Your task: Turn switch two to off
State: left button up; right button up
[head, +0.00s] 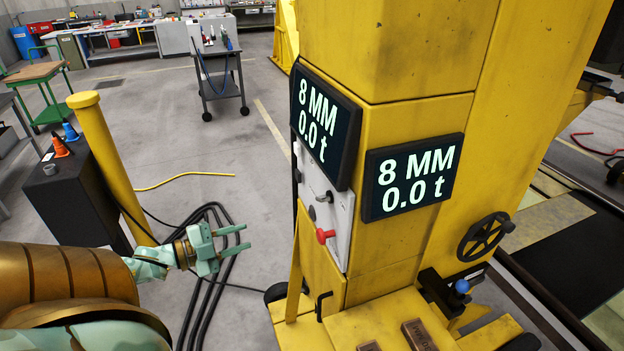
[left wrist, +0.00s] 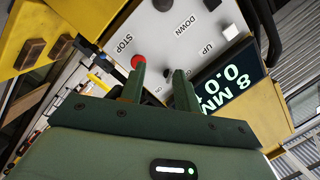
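A light grey control panel (head: 335,225) is on the side of the yellow column, seen at a steep angle. It carries a red stop button (head: 325,236) and small dark knobs. In the left wrist view the panel (left wrist: 150,32) shows the words STOP, DOWN and UP, a red button (left wrist: 138,62) and pale switches (left wrist: 230,32). I cannot tell which is switch two, and labels between my fingers are partly hidden. My left gripper (head: 246,237) is open and empty, left of the panel and apart from it. Its two fingers (left wrist: 160,73) point at the panel. My right gripper is not in view.
Two black displays (head: 327,122) (head: 413,177) reading 8 MM and 0.0 t stick out above and beside the panel. A yellow post (head: 105,160) and dark cabinet (head: 75,195) stand left. Black cables (head: 205,215) lie on the floor. Floor between post and column is otherwise mostly free.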

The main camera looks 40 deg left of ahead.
aim_at(317, 200)
pick_arm(q)
jog(key=w+d+r+m+h+p, duration=0.1)
jog(key=w+d+r+m+h, duration=0.15)
jog(key=r, duration=0.55)
jog(key=shift+h, duration=0.25)
jog(key=x, duration=1)
jog(key=b+x, duration=0.1)
jog(key=x, duration=0.4)
jog(key=shift+d+f, duration=0.15)
jog(key=shift+d, duration=0.35)
grip_shut()
